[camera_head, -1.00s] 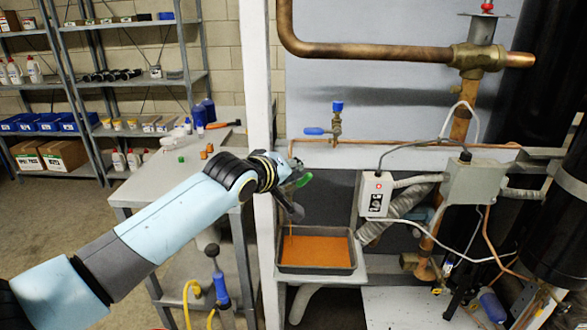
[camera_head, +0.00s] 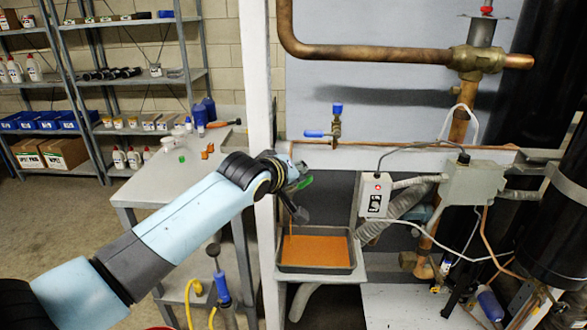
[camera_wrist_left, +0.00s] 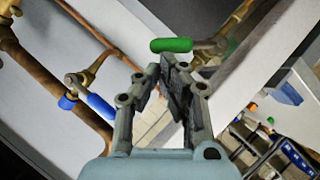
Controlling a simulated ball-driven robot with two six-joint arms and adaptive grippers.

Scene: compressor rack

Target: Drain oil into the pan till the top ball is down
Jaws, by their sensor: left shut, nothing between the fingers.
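The drain pan (camera_head: 317,270) stands on a low white shelf and holds orange-brown oil. A thin oil stream (camera_head: 291,232) falls into its left side from near a dark grey part (camera_head: 299,213). A green valve handle (camera_head: 304,183) is just past the end of my left arm. The green handle also shows in the left wrist view (camera_wrist_left: 171,45), just beyond my left fingertips. My left gripper (camera_wrist_left: 166,68) is shut and empty; contact with the handle cannot be told. I cannot make out the sight balls. My right gripper is not in view.
A blue-handled valve (camera_head: 318,133) sits on the copper pipe above. A grey switch box (camera_head: 376,194) and hoses are right of the pan. A white post (camera_head: 259,90) stands close to my left arm. A table (camera_head: 150,185) is on the left.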

